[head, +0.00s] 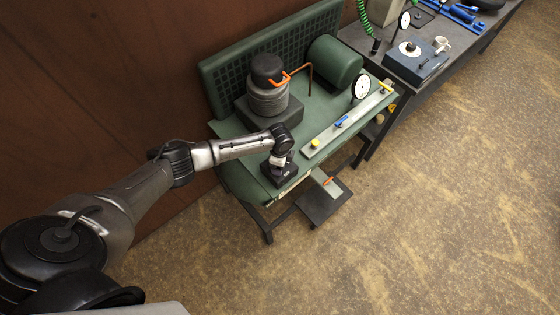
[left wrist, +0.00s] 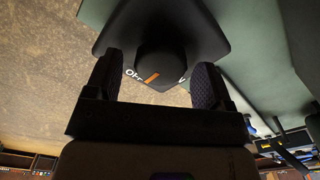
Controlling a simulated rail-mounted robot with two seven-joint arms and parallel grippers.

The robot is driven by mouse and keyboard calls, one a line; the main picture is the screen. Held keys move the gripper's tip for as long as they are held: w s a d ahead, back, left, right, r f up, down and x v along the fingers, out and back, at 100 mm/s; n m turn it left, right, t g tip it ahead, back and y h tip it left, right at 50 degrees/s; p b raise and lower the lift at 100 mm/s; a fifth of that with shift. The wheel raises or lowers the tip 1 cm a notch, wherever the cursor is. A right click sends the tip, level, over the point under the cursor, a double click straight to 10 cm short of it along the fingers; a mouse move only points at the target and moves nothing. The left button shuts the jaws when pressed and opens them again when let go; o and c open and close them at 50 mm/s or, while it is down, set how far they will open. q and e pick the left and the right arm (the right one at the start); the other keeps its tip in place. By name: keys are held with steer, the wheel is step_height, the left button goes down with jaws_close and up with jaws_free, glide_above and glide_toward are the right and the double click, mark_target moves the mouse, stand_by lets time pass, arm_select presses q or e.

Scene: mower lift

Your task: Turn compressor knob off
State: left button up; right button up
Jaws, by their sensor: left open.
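The green compressor (head: 238,182) stands against the brown wall in the head view. My left gripper (head: 280,170) is at its front left corner, pointing down. In the left wrist view, the dark round knob (left wrist: 160,58) has an orange mark and sits on a black plate (left wrist: 200,25) with white lettering only partly readable. My left gripper (left wrist: 157,68) is open there, with one finger on each side of the knob. I cannot tell whether the fingers touch it. I cannot make out the knob in the head view. My right gripper is not in view.
The compressor top carries a dark cylindrical motor (head: 268,92), an orange pipe (head: 309,72), a green tank (head: 335,62), a round gauge (head: 361,87) and a strip with coloured valves (head: 345,125). A bench (head: 395,68) with tools stands to the right. The brown floor in front is open.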

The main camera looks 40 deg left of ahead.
arm_select(q)
steer(key=shift+r, duration=0.1)
step_height(320, 180, up, 14)
steer(key=shift+f, duration=0.2)
stand_by(0.3)
stand_by(0.6)
